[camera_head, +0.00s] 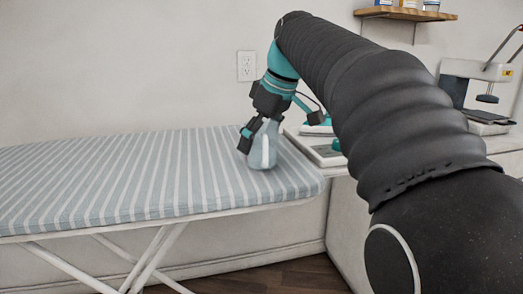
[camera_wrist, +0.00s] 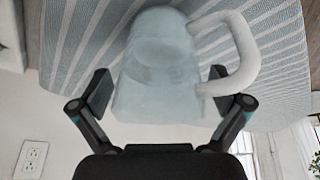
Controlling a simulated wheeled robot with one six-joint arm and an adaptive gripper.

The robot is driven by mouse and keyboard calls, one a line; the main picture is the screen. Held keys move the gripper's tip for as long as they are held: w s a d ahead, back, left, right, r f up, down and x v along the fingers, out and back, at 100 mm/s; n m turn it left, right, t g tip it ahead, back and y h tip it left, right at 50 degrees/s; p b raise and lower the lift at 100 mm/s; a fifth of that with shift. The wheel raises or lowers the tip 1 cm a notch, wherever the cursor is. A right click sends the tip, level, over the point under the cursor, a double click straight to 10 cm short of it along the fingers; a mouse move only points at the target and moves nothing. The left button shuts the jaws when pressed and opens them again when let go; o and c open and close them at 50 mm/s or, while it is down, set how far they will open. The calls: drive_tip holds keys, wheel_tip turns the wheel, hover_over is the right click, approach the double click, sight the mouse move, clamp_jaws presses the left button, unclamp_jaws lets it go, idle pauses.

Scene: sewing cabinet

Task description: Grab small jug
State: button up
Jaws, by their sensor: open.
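The small jug (camera_head: 263,156) is pale, translucent blue with a white handle. It stands upright near the right end of the striped ironing board (camera_head: 120,180). In the wrist view the jug (camera_wrist: 158,75) fills the middle, with its handle (camera_wrist: 243,50) on the right. My gripper (camera_head: 256,137) is at the jug with its fingers open. In the wrist view my gripper (camera_wrist: 160,96) has one finger on each side of the jug's body, the right one close to the handle's lower end. I cannot tell whether either finger touches the jug. My gripper hides part of the jug's upper side in the head view.
A white counter (camera_head: 502,142) to the right holds a white and teal device (camera_head: 325,148) and a machine with a lever (camera_head: 478,78). A small wall shelf (camera_head: 405,14) hangs above. A wall outlet (camera_head: 246,66) is behind the board. The board's left part is clear.

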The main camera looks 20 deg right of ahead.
drive_tip(key=c, duration=1.4)
drive_tip(key=shift+r, duration=0.25)
drive_tip(key=shift+r+p, duration=0.45)
drive_tip(key=shift+r, duration=1.1)
drive_tip(key=shift+w+d+r+p, duration=0.1)
drive_tip(key=shift+w+d+r, duration=0.95)
drive_tip(key=shift+d, duration=0.65)
drive_tip(key=shift+w+d+r+p, duration=0.1)
drive_tip(key=shift+w+d+r, duration=0.55)
drive_tip(key=shift+d+r, duration=0.9)
drive_tip(key=shift+w+d+r+p, duration=0.1)
drive_tip(key=shift+w+d+r, duration=0.85)
drive_tip(key=shift+d, duration=0.85)
drive_tip(key=shift+d+r, duration=0.2)
